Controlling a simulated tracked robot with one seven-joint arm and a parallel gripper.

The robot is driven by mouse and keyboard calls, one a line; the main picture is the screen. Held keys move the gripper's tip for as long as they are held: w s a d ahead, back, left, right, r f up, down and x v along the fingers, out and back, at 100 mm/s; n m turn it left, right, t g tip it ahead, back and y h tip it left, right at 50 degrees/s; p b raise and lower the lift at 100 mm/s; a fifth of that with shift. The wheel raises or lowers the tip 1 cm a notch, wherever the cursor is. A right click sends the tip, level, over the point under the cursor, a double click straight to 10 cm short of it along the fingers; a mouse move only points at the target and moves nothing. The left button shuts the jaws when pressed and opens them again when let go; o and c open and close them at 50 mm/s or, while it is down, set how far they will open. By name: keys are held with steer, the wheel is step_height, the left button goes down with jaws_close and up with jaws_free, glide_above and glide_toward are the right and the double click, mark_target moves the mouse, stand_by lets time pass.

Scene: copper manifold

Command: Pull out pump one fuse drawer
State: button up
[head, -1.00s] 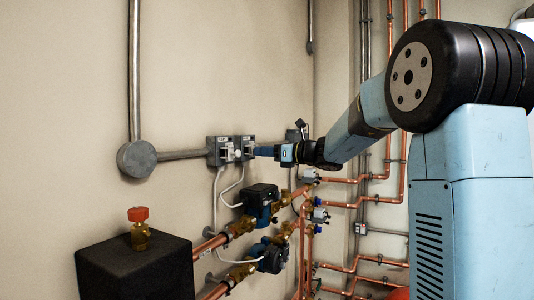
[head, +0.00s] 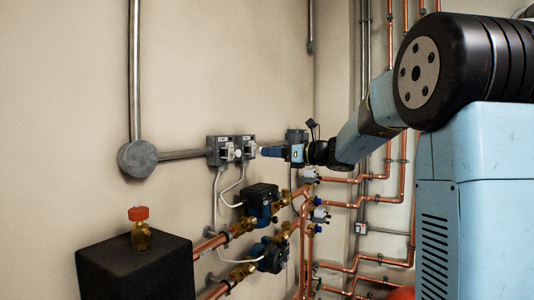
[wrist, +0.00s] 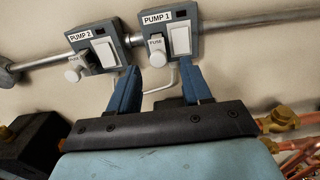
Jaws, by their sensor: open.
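The PUMP 1 box (wrist: 168,32) is a grey unit on the wall, the right one of two in the wrist view. Its fuse drawer (wrist: 157,45) has a white round knob (wrist: 158,60) and sits left of a white rocker switch (wrist: 181,40). The PUMP 1 box also shows in the head view (head: 247,141). My gripper (wrist: 160,80) is open and empty, with its blue fingers pointing at the box. The knob lies between the fingertips in the picture, beyond them. In the head view my gripper (head: 262,151) is just right of the box, apart from it.
The PUMP 2 box (wrist: 97,46) with a similar fuse drawer is close on the left. A grey conduit (head: 182,155) runs into the boxes. Below are pumps (head: 262,196), copper pipes and a black box (head: 135,268) with a red-capped valve (head: 139,228).

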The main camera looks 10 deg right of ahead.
steer(key=v, duration=1.1)
steer(key=s+a+f+n+g+h, duration=0.35)
steer(key=s+f+n, duration=0.2)
steer(key=s, duration=0.25)
steer(key=s+a+f+n+g+h, duration=0.2)
steer(key=s+a+f+n, duration=0.35)
steer(key=s, duration=0.25)
steer(key=s+d+f+n+h, duration=0.3)
steer(key=s+f+n+h, duration=0.1)
steer(key=s+n, duration=0.3)
steer(key=s+d+f+n+h, duration=0.4)
steer(key=s+n, duration=0.3)
steer(key=s, duration=0.2)
steer(key=shift+d+f+n+h, duration=0.25)
steer(key=shift+f+n+h, duration=0.05)
steer(key=shift+f+h, duration=0.05)
steer(key=shift+w, duration=0.1)
stand_by(0.8)
